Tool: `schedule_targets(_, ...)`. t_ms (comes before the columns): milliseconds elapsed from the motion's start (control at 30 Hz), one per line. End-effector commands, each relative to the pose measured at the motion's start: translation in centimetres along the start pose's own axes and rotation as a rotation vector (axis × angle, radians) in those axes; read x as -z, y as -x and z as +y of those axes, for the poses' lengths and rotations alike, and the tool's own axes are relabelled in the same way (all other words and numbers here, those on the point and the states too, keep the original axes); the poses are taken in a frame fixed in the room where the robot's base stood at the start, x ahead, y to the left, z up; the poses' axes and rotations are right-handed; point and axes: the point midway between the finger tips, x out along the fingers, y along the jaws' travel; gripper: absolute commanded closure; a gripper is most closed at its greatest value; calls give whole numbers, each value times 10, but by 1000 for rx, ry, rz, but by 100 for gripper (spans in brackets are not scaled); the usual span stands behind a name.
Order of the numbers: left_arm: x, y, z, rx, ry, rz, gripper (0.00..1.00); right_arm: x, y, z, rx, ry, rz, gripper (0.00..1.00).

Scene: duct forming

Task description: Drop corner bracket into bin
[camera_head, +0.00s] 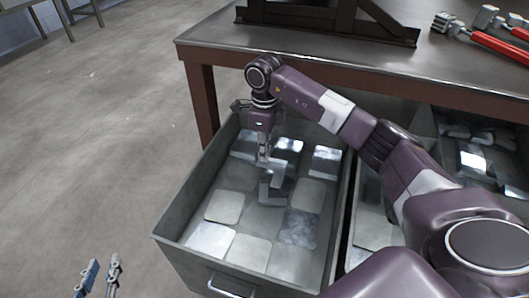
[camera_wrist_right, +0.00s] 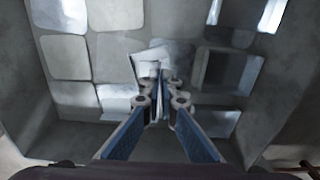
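The corner bracket (camera_head: 277,184) is a grey, angular metal piece inside the grey bin (camera_head: 187,205), above or against the plates there; I cannot tell if it touches them. My right gripper (camera_head: 263,158) points down into the bin, its fingertips at the bracket's upper end. In the right wrist view, the fingers (camera_wrist_right: 160,85) nearly meet, with the pale bracket (camera_wrist_right: 148,62) at their tips, and look shut on it. My left gripper (camera_head: 101,270) is at the bottom left, outside the bin, its two blue-grey fingers apart and empty.
Several flat metal plates (camera_head: 249,252) cover the bin floor. A second bin (camera_head: 373,232) with plates stands to the right. A dark-topped workbench (camera_head: 330,64) stands behind, with red-handled clamps (camera_head: 493,43) and a dark metal frame (camera_head: 335,18) on it. The floor at left is clear.

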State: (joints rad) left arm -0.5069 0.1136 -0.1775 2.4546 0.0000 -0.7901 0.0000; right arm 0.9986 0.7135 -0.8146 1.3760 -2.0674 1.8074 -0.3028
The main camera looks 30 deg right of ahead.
Motion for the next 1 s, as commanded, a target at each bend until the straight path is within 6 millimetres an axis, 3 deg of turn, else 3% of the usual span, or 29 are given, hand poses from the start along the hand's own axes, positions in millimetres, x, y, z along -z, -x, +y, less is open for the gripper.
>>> schedule_targets(367, 4, -1, 1, -1, 0, 18, 75, 0, 0, 0, 0, 0, 0, 100)
schedule_targets(600, 4, -1, 1, -1, 0, 18, 75, 0, 0, 0, 0, 0, 0, 75)
schedule_targets(867, 4, 0, 0, -1, 0, 15, 75, 0, 1, 0, 0, 0, -1, 75)
schedule_targets(1000, 4, 0, 0, -1, 0, 16, 75, -1, 14, -1, 2, 0, -3, 75)
